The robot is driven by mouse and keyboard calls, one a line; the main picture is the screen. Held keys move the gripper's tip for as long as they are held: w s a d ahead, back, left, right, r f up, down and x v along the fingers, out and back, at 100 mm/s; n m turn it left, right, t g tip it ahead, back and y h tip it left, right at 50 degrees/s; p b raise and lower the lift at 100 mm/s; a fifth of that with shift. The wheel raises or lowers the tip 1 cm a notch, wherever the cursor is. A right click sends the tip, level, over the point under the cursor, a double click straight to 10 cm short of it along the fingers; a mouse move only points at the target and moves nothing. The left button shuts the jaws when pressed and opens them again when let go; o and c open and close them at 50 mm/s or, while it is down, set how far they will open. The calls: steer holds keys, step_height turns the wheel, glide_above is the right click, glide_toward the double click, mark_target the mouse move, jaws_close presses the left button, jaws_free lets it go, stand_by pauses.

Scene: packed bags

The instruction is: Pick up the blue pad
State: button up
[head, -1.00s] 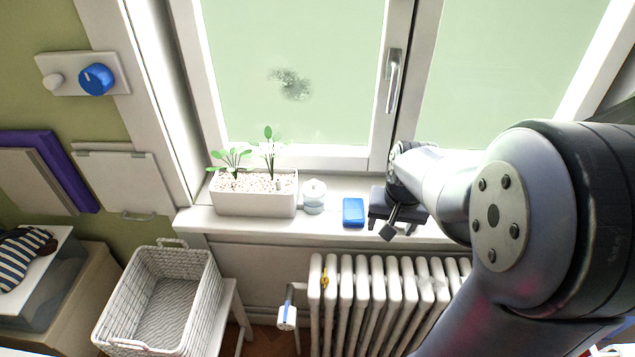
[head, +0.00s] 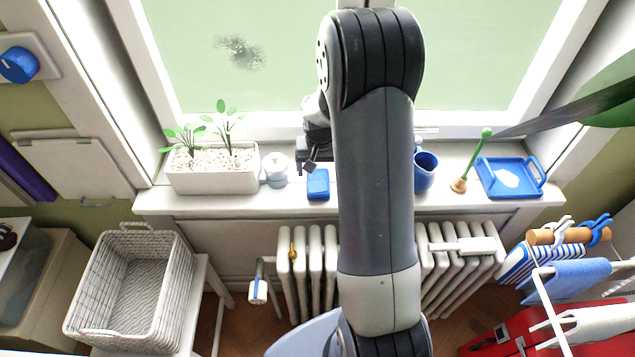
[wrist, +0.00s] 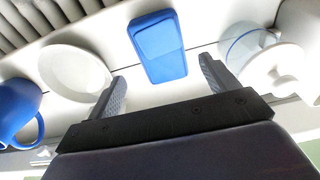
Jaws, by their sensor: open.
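The blue pad (head: 318,184) is a small rounded block lying on the windowsill (head: 247,204), near its front edge. It also shows in the wrist view (wrist: 158,46), at the upper middle. My gripper (head: 311,163) is close behind the pad in the head view, partly hidden by my arm. In the wrist view my gripper (wrist: 165,88) is open, with its two fingers spread wide. The pad appears ahead of the gap between them, and nothing is held. The exact height of the fingers above the sill is hard to tell.
A white lidded jar (head: 275,170) and a planter (head: 213,180) stand left of the pad. A blue mug (head: 426,172) and a blue tray (head: 535,165) are to the right. A round white dish (wrist: 75,72) shows in the wrist view. A radiator (head: 465,262) is below the sill.

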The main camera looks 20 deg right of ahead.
mark_target(318, 181)
steer(key=f, duration=0.1)
steer(key=f+p, duration=0.1)
steer(key=f, duration=0.2)
steer(key=shift+a, duration=0.25)
steer(key=shift+f+p, duration=0.3)
steer(key=shift+f, duration=0.3)
steer(key=c, duration=1.1)
